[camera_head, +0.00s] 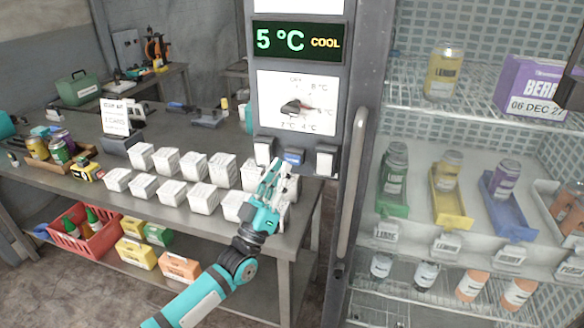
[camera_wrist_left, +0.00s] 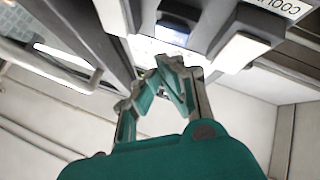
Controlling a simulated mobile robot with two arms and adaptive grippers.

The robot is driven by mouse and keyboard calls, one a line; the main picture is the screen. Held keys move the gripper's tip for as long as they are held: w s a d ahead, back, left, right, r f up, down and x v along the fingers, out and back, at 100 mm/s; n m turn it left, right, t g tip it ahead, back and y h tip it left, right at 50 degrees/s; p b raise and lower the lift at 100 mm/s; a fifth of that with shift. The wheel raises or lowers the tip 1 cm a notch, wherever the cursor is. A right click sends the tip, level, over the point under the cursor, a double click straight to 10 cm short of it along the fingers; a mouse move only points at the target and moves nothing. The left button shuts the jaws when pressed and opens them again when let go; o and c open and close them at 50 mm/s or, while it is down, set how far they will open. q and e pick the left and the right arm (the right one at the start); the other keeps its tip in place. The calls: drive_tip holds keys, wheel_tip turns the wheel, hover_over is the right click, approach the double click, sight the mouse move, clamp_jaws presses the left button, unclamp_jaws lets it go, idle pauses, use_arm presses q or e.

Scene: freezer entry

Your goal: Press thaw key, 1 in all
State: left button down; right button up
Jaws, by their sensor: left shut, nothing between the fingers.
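The control panel (camera_head: 298,100) on the freezer's frame has a row of keys below its dial. A blue key (camera_head: 293,157) sits between a left white key (camera_head: 263,152) and a right white key (camera_head: 326,161). I cannot read which is the thaw key. My left gripper (camera_head: 280,168) is shut and empty, just below the blue key in the head view. In the left wrist view its fingertips (camera_wrist_left: 168,66) point up towards the blue key (camera_wrist_left: 172,33), with a white key (camera_wrist_left: 240,52) at the right. I cannot tell whether they touch. My right gripper is out of view.
A display (camera_head: 297,41) reads 5 °C COOL. Several white boxes (camera_head: 203,196) stand on the table (camera_head: 175,222) beside and behind my left arm. The freezer door handle (camera_head: 352,180) and stocked shelves (camera_head: 440,100) are to the right.

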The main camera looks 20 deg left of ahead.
use_arm(q)
drive_tip(key=shift+w, duration=0.5)
drive_tip(key=shift+w+b, duration=0.1)
drive_tip(key=shift+b, duration=0.2)
idle(0.9)
drive_tip(key=shift+w, duration=0.35)
drive_tip(key=shift+w+b, duration=0.4)
drive_tip(key=shift+b, duration=0.2)
idle(0.3)
drive_tip(key=shift+s+r, duration=0.1)
idle(0.4)
drive_tip(key=shift+s+p, duration=0.5)
drive_tip(key=shift+s, duration=0.3)
